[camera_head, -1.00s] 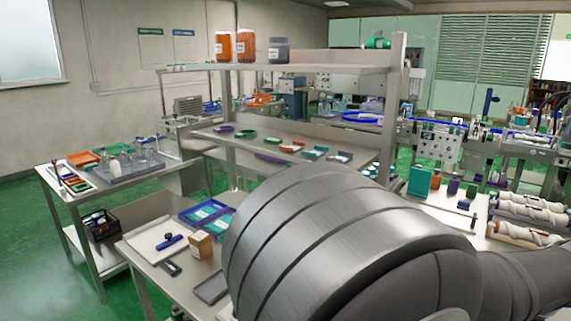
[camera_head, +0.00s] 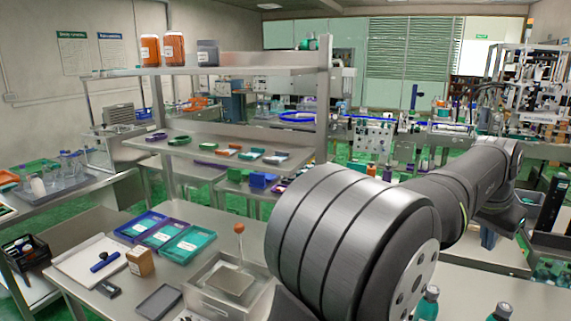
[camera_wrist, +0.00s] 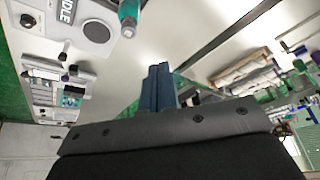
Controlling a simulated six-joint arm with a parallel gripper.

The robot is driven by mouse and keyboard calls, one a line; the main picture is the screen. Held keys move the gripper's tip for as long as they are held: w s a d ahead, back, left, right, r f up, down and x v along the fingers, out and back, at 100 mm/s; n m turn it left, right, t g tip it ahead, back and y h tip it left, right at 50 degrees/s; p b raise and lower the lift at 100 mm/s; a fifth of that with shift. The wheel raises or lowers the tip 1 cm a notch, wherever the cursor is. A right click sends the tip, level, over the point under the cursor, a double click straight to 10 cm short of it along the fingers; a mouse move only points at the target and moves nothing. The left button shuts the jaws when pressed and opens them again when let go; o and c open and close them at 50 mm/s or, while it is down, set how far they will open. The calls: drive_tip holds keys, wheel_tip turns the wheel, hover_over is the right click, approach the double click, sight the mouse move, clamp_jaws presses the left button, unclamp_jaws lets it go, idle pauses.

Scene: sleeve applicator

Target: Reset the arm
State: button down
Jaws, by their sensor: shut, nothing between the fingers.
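My gripper (camera_wrist: 160,86) shows in the wrist view, its dark fingers together and empty. The fingers point toward a pale surface, with no object between them. In the head view my arm's large grey joint fills the lower middle, and the arm reaches back to the right. My gripper cannot be seen there.
A steel shelf rack (camera_head: 240,70) stands behind the bench. Blue and teal trays (camera_head: 165,235), a small brown box (camera_head: 140,262) and a clear bin (camera_head: 228,285) sit left of my arm.

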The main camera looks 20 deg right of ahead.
drive_tip(key=s+a+f+n, duration=0.1)
drive_tip(key=s+a+f, duration=0.3)
drive_tip(key=s+f, duration=0.3)
drive_tip(key=shift+s+a, duration=0.15)
drive_tip(key=shift+s, duration=1)
drive_tip(key=c, duration=2.2)
unclamp_jaws()
drive_tip(key=c, duration=1.8)
unclamp_jaws()
drive_tip(key=shift+w, duration=0.15)
drive_tip(key=o, duration=1.8)
drive_tip(key=w+a+r+n+y, duration=0.1)
drive_tip(key=w+a+n, duration=0.2)
drive_tip(key=w+n, duration=0.6)
drive_tip(key=shift+w+a+n+y, duration=0.35)
drive_tip(key=shift+w+n+y, duration=0.05)
drive_tip(key=shift+w, duration=0.2)
drive_tip(key=w+a+r+n+y, duration=0.2)
drive_tip(key=w+a+n+y, duration=0.1)
drive_tip(key=w+a+n, duration=0.9)
drive_tip(key=f+n, duration=0.1)
drive_tip(key=f, duration=0.2)
drive_tip(key=d+f+n, duration=0.1)
drive_tip(key=f, duration=0.2)
drive_tip(key=d+f+n, duration=0.1)
drive_tip(key=f, duration=0.2)
drive_tip(key=shift+w+d+f+g, duration=0.2)
drive_tip(key=shift+w+f+g, duration=0.05)
drive_tip(key=shift+w+g, duration=0.1)
